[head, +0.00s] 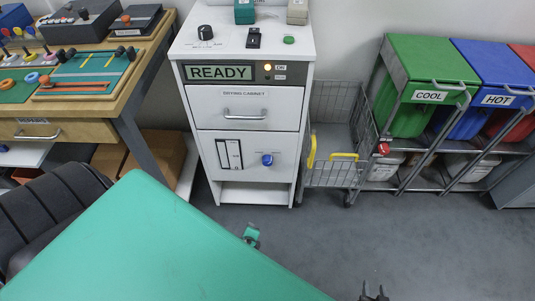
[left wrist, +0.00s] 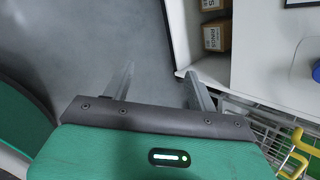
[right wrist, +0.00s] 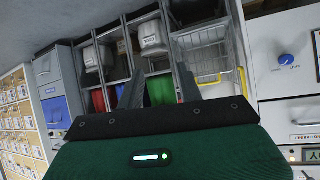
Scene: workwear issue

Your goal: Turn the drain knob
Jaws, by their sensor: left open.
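The blue knob (head: 267,159), which I take as the drain knob, is on the lower front panel of the white drying cabinet (head: 200,150). Its marks are too small to read. The knob also shows at upper right in the right wrist view (right wrist: 286,60), and part of a blue thing, likely the knob, is at the right edge of the left wrist view (left wrist: 317,71). My right gripper (head: 373,289) is low at the bottom of the head view, right of the knob and apart from it. It is open and empty. My left gripper (left wrist: 159,70) is open and empty, away from the knob.
The cabinet has a READY display (head: 218,73), a drawer handle (head: 245,115) and a black dial (head: 204,31) on top. A wire cart (head: 332,172) stands close on its right, then COOL (head: 410,75) and HOT bins (head: 490,75). A workbench (head: 90,105) is at left. Floor in front is clear.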

